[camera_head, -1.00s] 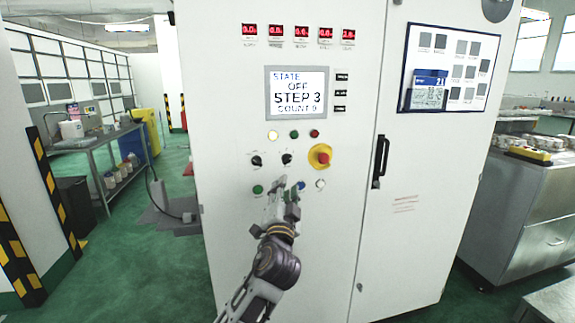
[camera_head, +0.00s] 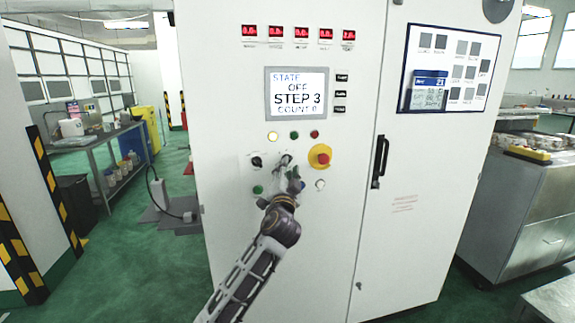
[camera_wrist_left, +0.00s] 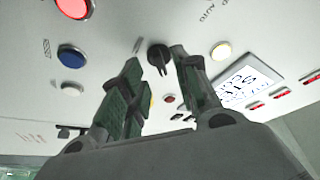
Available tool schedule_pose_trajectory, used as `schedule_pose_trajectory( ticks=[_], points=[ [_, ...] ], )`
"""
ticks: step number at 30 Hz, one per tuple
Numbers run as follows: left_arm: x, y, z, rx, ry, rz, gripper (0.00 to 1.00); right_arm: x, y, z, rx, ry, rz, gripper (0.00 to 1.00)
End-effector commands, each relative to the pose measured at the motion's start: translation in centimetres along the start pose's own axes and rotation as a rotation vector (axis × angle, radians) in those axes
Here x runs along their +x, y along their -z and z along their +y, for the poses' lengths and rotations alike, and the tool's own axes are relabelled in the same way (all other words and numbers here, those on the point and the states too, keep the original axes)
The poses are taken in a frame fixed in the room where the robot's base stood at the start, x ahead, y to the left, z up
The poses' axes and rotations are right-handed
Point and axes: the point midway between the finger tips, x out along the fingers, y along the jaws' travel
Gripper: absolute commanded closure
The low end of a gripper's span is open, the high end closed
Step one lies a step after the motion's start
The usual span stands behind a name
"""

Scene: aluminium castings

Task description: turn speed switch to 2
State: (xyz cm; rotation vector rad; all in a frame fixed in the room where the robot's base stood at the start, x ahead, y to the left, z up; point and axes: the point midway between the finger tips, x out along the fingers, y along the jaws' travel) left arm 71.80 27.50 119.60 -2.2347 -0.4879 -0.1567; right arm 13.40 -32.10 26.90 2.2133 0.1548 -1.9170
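A black rotary switch (camera_wrist_left: 160,54) sits on the white cabinet panel, between my left fingertips in the left wrist view. In the head view my left gripper (camera_head: 287,168) is at the right-hand one of two black switches and mostly hides it. The other black switch (camera_head: 257,161) shows to its left. The wrist view shows my left gripper (camera_wrist_left: 158,70) with its fingers apart, one on each side of the switch. I cannot tell whether they touch it. Its position marks are too blurred to read. My right gripper is not in view.
A yellow and red emergency stop (camera_head: 320,157) is close to the right of my gripper. A lit lamp (camera_head: 273,136) and several buttons surround the switches. A black door handle (camera_head: 380,160) is further right.

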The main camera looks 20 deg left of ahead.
Motion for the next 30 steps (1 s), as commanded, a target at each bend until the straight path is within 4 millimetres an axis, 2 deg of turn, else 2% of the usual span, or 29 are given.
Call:
schedule_pose_trajectory(
  ticks=[9,23,30],
  points=[
    [2.6,0.1,-0.1,0.0,0.001,0.0,0.69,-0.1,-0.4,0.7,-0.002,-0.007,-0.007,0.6],
    [3.1,0.0,0.0,0.0,0.0,0.0,0.69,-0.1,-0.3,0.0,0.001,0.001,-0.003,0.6],
    [3.1,0.0,0.0,0.0,0.0,0.0,0.99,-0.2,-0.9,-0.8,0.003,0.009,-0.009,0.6]
  ],
)
